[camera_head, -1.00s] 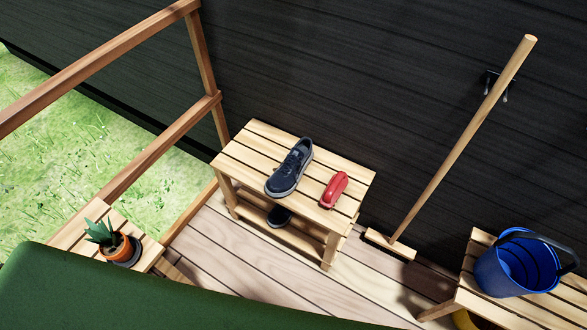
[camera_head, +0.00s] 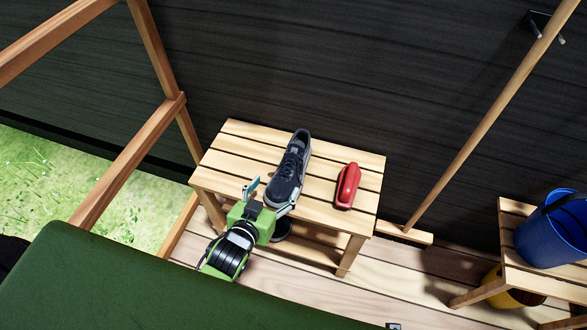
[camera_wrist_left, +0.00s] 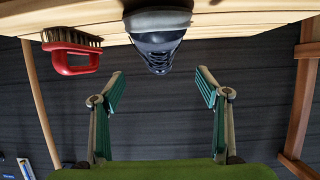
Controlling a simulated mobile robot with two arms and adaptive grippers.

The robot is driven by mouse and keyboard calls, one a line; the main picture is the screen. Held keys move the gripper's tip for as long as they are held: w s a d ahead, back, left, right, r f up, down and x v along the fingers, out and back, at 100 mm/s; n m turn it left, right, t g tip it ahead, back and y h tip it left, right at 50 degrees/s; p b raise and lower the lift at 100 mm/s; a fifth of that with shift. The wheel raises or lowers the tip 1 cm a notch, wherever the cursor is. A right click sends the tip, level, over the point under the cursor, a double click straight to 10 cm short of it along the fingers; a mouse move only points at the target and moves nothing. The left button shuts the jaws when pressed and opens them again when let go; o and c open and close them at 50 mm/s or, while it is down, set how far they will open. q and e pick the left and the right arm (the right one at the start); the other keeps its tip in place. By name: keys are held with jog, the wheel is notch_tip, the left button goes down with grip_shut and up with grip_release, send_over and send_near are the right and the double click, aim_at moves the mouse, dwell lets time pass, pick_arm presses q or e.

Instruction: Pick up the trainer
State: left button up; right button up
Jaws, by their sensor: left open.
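The dark navy trainer (camera_head: 291,168) with a pale sole lies upright on the slatted wooden bench (camera_head: 228,145), its toe facing the front edge. My left gripper (camera_head: 270,195) is open and empty at the bench's front edge, by the toe. In the head view one finger is left of the toe and the other overlaps its right side; contact is unclear. In the left wrist view the picture is upside down: the trainer (camera_wrist_left: 158,42) lies ahead, centred between and beyond the open fingers (camera_wrist_left: 160,90). My right gripper is not in view.
A red-handled brush (camera_head: 347,187) lies right of the trainer on the bench. Another dark shoe (camera_head: 282,230) is on the lower shelf. A broom (camera_head: 480,130) leans at the right, near a blue bucket (camera_head: 555,240). A wooden railing (camera_head: 130,165) stands left; a dark wall is behind.

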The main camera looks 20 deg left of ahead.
pick_arm(q)
jog(key=b, duration=0.2)
send_near(291, 165)
jog(key=shift+w+d+r, duration=0.2)
jog(key=shift+w+r, duration=0.05)
jog(key=shift+w, duration=0.25)
jog(key=shift+w+d+r, duration=0.15)
jog(key=shift+w+r, duration=0.1)
jog(key=shift+w, duration=0.3)
jog(key=x, duration=0.2)
jog(key=b+x, duration=0.1)
jog(key=x, duration=0.2)
jog(key=shift+s+d+f, duration=0.15)
jog(key=shift+s+f, duration=0.05)
jog(key=shift+f, duration=0.1)
jog(key=shift+w, duration=0.35)
jog(key=c, duration=1.5)
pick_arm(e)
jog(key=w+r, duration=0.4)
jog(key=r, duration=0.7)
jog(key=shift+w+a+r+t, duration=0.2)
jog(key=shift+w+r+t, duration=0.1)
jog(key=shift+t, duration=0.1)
